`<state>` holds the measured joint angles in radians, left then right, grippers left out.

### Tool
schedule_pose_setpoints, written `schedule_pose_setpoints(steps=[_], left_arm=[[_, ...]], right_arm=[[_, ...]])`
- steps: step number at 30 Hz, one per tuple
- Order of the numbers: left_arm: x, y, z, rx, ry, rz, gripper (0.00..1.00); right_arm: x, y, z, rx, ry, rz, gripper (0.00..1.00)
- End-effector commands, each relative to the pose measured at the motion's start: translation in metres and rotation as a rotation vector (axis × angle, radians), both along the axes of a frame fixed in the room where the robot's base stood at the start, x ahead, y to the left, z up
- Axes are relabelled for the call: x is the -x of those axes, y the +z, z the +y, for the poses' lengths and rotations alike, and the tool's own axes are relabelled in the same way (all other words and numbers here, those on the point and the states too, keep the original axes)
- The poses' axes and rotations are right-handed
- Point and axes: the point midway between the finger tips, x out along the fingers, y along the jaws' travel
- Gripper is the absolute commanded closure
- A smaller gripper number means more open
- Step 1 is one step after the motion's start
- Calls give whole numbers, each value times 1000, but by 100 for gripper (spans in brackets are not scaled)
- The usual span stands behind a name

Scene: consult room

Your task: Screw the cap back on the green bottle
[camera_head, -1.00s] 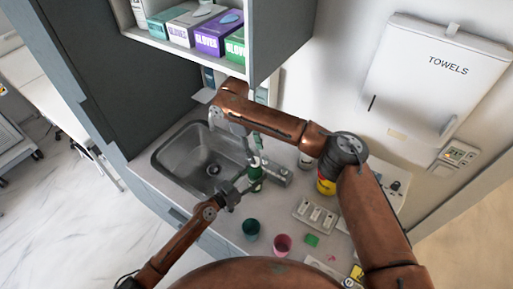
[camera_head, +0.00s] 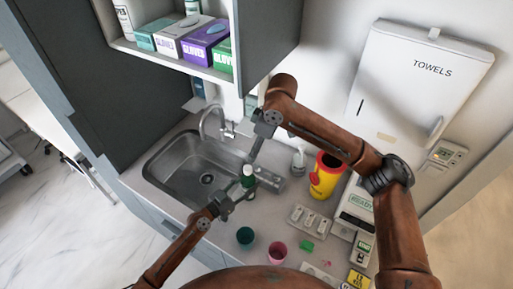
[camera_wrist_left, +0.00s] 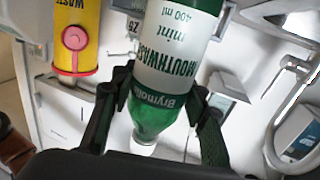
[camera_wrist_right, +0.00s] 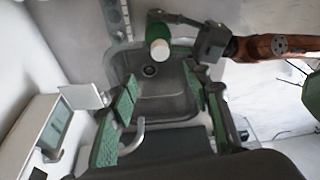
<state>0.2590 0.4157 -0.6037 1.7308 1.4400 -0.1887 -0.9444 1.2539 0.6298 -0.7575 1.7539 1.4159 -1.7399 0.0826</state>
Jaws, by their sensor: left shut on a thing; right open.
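The green mouthwash bottle (camera_head: 248,181) is held above the counter by the sink's right front corner. My left gripper (camera_head: 237,194) is shut around it. In the left wrist view the bottle (camera_wrist_left: 154,115) has a white label, and the white cap (camera_wrist_left: 143,149) shows at its neck end. In the right wrist view the cap (camera_wrist_right: 160,49) sits at the bottle's top; how tightly it is on cannot be told. My right gripper (camera_head: 252,157) is open just above the bottle. Its spread green-padded fingers (camera_wrist_right: 160,80) hold nothing, and the bottle shows beyond them.
The sink (camera_head: 190,180) with its tap (camera_head: 212,118) is left of the bottle. A green cup (camera_head: 245,237) and a pink cup (camera_head: 278,252) stand in front. A yellow-red waste container (camera_head: 326,176) and a pump bottle (camera_head: 299,158) stand to the right. A shelf with glove boxes (camera_head: 183,38) hangs above.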

Motion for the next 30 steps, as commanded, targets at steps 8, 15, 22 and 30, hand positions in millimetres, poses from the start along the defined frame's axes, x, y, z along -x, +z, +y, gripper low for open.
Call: schedule_pose_setpoints(steps=[8, 15, 22, 30], left_arm=[[0, 0, 0, 1, 0, -1, 100], [0, 0, 0, 1, 0, -1, 100], [0, 0, 0, 1, 0, -1, 100], [0, 1, 0, 1, 0, -1, 100]], right_arm=[[-1, -15, 4, 1, 1, 5, 55], [-5, -55, 14, 2, 0, 5, 55], [-9, -93, 24, 2, 1, 3, 55], [-12, -114, 30, 1, 0, 2, 55]])
